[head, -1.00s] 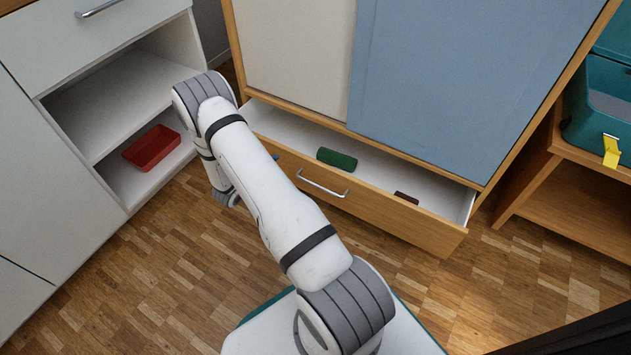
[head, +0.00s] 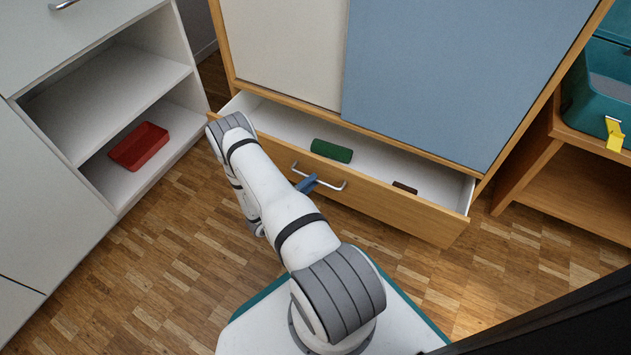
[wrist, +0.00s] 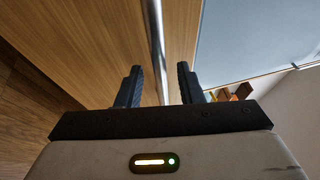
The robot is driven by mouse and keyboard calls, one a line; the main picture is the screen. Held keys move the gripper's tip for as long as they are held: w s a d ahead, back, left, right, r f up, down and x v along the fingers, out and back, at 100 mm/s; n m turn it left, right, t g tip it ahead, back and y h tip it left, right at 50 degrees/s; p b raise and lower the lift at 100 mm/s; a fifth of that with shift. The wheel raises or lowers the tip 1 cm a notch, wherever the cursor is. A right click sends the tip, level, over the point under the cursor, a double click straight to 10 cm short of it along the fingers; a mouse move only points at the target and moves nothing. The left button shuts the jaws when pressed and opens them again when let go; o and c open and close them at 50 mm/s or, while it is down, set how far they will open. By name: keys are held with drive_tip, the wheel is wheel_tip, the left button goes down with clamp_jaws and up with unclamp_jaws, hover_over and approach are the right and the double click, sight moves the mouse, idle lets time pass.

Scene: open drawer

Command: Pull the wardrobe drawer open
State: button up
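The wardrobe drawer (head: 385,218) has a wooden front and a white inside, and it stands well out from the wardrobe (head: 430,75). Its metal bar handle (head: 334,188) runs across the middle of the front. My gripper (head: 307,184) is at the left part of the handle, mostly hidden behind my arm in the head view. In the wrist view my gripper (wrist: 160,86) is open. The handle bar (wrist: 157,45) runs between its two dark fingers, with a visible gap on each side. A green object (head: 331,151) and a small brown object (head: 405,187) lie in the drawer.
A white cabinet (head: 45,165) with open shelves stands at left, holding a red tray (head: 139,147). At right a teal box (head: 597,100) sits on a low wooden shelf unit (head: 560,185).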

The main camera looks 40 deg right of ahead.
drive_tip(key=shift+d+r, duration=0.2)
drive_tip(key=shift+d, duration=0.75)
drive_tip(key=shift+c, duration=0.3)
clamp_jaws()
